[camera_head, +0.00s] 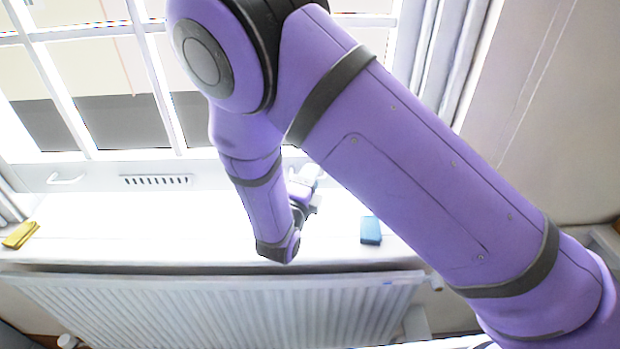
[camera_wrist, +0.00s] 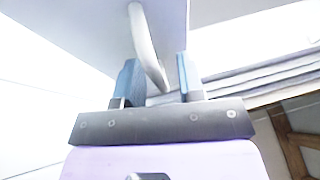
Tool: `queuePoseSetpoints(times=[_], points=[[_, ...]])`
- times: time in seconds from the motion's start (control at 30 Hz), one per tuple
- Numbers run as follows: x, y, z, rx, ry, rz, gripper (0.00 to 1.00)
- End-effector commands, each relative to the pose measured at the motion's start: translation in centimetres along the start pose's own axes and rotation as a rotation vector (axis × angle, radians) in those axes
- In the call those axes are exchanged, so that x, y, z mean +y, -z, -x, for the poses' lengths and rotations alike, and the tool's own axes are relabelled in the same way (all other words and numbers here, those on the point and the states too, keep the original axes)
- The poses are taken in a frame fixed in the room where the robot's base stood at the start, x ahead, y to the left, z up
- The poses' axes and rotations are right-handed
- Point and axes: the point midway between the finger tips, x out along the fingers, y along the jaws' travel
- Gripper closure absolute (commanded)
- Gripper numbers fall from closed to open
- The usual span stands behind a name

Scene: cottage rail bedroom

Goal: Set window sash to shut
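The white window sash (camera_head: 100,174) spans the upper left of the head view, with panes, bars and a bottom rail. I cannot tell from the frames how far it stands from its closed position. One white handle (camera_head: 66,179) sits on the left of the rail. In the wrist view a curved white handle (camera_wrist: 144,36) reaches down from a pale panel. My gripper (camera_wrist: 158,76) is open, its two blue fingers apart on either side of this handle's lower end. I see no clear grip. In the head view my gripper (camera_head: 305,188) is partly hidden by my arm.
A white sill (camera_head: 130,228) runs below the window, above a white radiator (camera_head: 200,312). A blue block (camera_head: 370,231) lies on the sill right of my gripper, and a yellow item (camera_head: 20,235) at far left. Grey curtains (camera_head: 440,50) hang at right. The sill's middle left is clear.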

Motion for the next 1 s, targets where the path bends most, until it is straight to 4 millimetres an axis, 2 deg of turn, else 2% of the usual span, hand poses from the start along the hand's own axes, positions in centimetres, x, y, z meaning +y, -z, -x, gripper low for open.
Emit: queuePoseSetpoints(times=[0.07, 0.23, 0.53, 0.8, 1.0], points=[[0.0, 0.0, 0.0, 0.0, 0.0, 0.0, 0.64], [0.0, 0.0, 0.0, 0.0, 0.0, 0.0, 1.0], [0.6, 0.0, 0.1, 0.0, -0.001, 0.002, 1.0], [5.0, 0.3, 0.8, -0.003, -0.004, 0.005, 1.0], [7.4, 0.5, 1.2, -0.002, -0.003, 0.003, 1.0]])
